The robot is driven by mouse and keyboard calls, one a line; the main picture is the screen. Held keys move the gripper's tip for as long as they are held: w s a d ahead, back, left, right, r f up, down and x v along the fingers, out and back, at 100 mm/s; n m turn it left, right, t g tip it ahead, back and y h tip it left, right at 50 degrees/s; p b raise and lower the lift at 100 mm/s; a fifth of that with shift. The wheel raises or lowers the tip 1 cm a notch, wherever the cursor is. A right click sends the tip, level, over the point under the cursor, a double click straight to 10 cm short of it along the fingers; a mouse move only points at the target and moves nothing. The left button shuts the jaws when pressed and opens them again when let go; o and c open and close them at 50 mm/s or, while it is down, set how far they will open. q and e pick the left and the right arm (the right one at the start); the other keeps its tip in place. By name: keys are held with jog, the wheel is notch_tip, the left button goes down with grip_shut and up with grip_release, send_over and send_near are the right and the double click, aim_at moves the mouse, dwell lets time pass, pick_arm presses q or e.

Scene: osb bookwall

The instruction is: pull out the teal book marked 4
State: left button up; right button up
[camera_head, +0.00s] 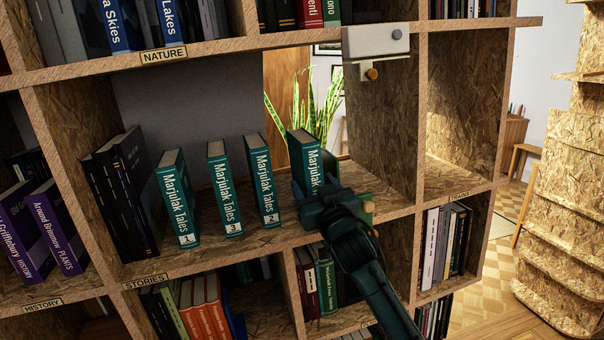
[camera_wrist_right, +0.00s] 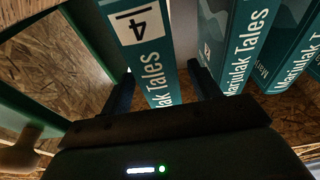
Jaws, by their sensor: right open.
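The teal book marked 4 (camera_wrist_right: 148,50) stands upright, its spine filling the middle of the right wrist view. In the head view the same book (camera_head: 304,152) is the rightmost teal one on the middle shelf, its lower spine hidden by my gripper. My right gripper (camera_head: 318,190) is open in front of that spine. In the wrist view its two fingers (camera_wrist_right: 160,72) lie one on each side of the book; I cannot tell whether they touch it. My left gripper is not in view.
Teal books marked 3 (camera_head: 222,190) and 2 (camera_head: 262,180) and another teal book (camera_head: 176,198) stand to the left with gaps. Black books (camera_head: 125,190) lean farther left. A green piece with a wooden knob (camera_head: 368,207) is right of my gripper. A white box (camera_head: 376,40) hangs above.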

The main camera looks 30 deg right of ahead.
jog(key=shift+f, duration=0.2)
jog(key=shift+c, duration=0.6)
jog(key=shift+w+r, duration=0.1)
jog(key=shift+x, duration=0.9)
